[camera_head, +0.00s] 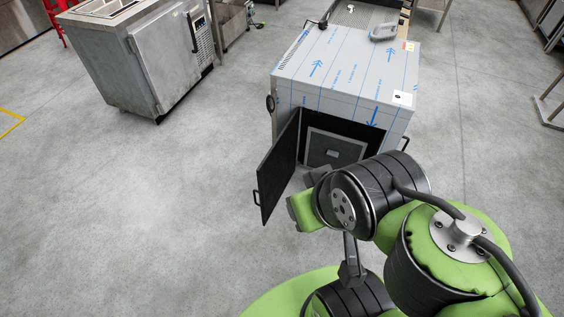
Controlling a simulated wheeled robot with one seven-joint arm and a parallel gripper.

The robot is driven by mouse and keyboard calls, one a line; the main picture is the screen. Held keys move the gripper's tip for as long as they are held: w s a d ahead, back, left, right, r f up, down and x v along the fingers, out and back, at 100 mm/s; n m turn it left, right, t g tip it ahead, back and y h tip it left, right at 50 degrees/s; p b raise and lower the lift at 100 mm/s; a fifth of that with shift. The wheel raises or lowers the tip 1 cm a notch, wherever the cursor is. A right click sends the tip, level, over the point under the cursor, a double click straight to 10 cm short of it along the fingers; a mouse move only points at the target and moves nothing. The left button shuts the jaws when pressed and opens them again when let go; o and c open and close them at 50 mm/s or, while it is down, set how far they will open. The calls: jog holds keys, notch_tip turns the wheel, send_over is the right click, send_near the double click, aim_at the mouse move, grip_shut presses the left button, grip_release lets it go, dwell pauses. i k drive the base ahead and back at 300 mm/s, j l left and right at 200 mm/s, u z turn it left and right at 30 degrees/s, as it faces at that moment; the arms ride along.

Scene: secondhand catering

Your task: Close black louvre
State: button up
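The black louvre (278,172) looks like a dark door panel hinged at the left front edge of a steel cabinet (340,65) wrapped in film with blue arrows. It stands swung open toward the front, with a small handle on its outer left edge. The cabinet's dark opening shows a grey inner panel (336,149). My gripper (312,182) is in front of the opening, right of the open louvre. It is largely hidden behind my green and black arm, so its fingers are not clear. I cannot tell whether it touches the louvre.
A grey steel fridge unit (165,62) stands at the back left. A grey object (384,32) lies on the cabinet top. A metal sink or table (360,12) stands behind it. Floor to the left and right of the cabinet is clear.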

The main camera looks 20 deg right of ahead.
aim_at(277, 168)
jog(key=i+j+z, duration=0.2)
jog(key=j+z, duration=0.15)
jog(key=i+j+z, duration=0.15)
jog(key=j+z, duration=0.25)
jog(key=i+j+z, duration=0.1)
jog(key=j+z, duration=0.25)
jog(key=j, duration=0.25)
jog(key=j+z, duration=0.4)
jog(key=j, duration=0.15)
jog(key=i+j+z, duration=0.35)
jog(key=j+z, duration=0.15)
jog(key=k+j+u, duration=0.15)
jog(key=u, duration=2.35)
